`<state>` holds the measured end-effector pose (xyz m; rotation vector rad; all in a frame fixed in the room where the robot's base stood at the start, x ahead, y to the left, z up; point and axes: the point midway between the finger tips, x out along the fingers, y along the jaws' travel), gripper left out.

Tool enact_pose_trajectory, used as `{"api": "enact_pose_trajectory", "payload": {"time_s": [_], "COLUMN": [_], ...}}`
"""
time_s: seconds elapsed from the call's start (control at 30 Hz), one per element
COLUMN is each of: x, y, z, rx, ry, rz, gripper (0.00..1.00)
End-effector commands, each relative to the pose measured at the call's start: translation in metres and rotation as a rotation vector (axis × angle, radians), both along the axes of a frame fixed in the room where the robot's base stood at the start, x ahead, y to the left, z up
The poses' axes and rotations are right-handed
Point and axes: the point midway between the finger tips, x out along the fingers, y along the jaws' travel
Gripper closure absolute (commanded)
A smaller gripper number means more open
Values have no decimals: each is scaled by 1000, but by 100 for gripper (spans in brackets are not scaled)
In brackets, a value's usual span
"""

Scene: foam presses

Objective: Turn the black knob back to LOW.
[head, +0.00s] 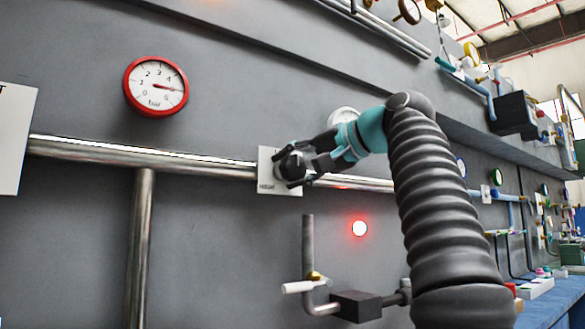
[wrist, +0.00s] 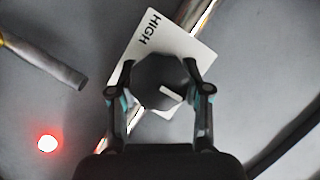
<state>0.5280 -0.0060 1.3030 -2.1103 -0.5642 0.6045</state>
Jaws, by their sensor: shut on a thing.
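The black knob (wrist: 155,75) sits on a white label plate (wrist: 205,58) in the wrist view. The word HIGH is on the plate's upper left; no LOW word is readable. A short white mark on the knob's face lies at its lower right, on the side away from HIGH. My gripper (wrist: 161,80) is shut on the knob, one finger on each side. In the head view the knob (head: 291,167) is partly covered by my gripper (head: 298,165), and the plate (head: 266,162) shows with lettering too small to read.
A red-rimmed bar gauge (head: 156,86) is upper left, its needle pointing right. A red lamp (head: 359,228) glows below right of the knob. A steel pipe (head: 95,150) runs along the wall behind the plate. A white-handled valve (head: 300,287) is below.

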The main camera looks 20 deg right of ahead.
Motion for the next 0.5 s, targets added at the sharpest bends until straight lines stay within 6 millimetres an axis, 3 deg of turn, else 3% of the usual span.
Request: {"api": "enact_pose_trajectory", "payload": {"time_s": [0.17,0.2,0.27,0.3,0.5], "x": [0,0,0,0,0], "y": [0,0,0,0,0], "z": [-1,-1,-1,-1,0], "rx": [-2,-2,-2,-2,0], "ry": [1,1,1,1,1], "rz": [1,1,1,1,1], "gripper": [87,45,30,26,26]}}
